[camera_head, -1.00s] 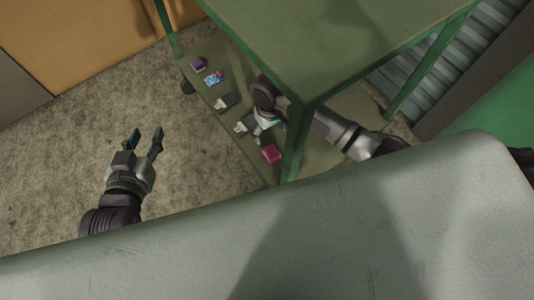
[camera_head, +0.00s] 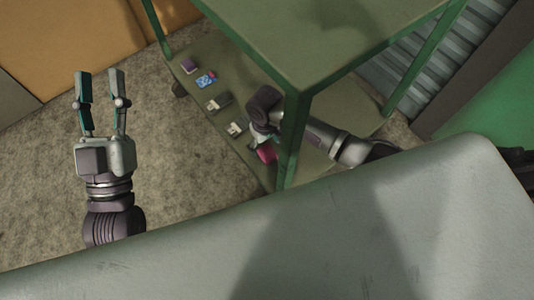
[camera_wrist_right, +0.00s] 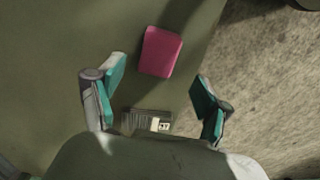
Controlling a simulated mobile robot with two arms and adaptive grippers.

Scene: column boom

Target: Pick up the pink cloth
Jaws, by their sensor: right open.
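The pink cloth (camera_head: 266,153) lies on the lower shelf of the green cart, near its front corner. In the head view my right arm partly covers it. In the right wrist view the pink cloth (camera_wrist_right: 161,51) shows whole, as a folded block beyond the fingertips. My right gripper (camera_wrist_right: 158,85) is open and empty, over the shelf and short of the cloth. My left gripper (camera_head: 101,73) is open and empty, over the bare floor left of the cart.
The green cart's lower shelf (camera_head: 213,72) also holds a dark purple item (camera_head: 190,66), a blue patterned item (camera_head: 206,81) and small dark boxes (camera_head: 219,102). A cart post (camera_head: 292,140) stands beside my right arm. The top shelf (camera_head: 300,35) is above. Concrete floor (camera_head: 180,150) is clear at left.

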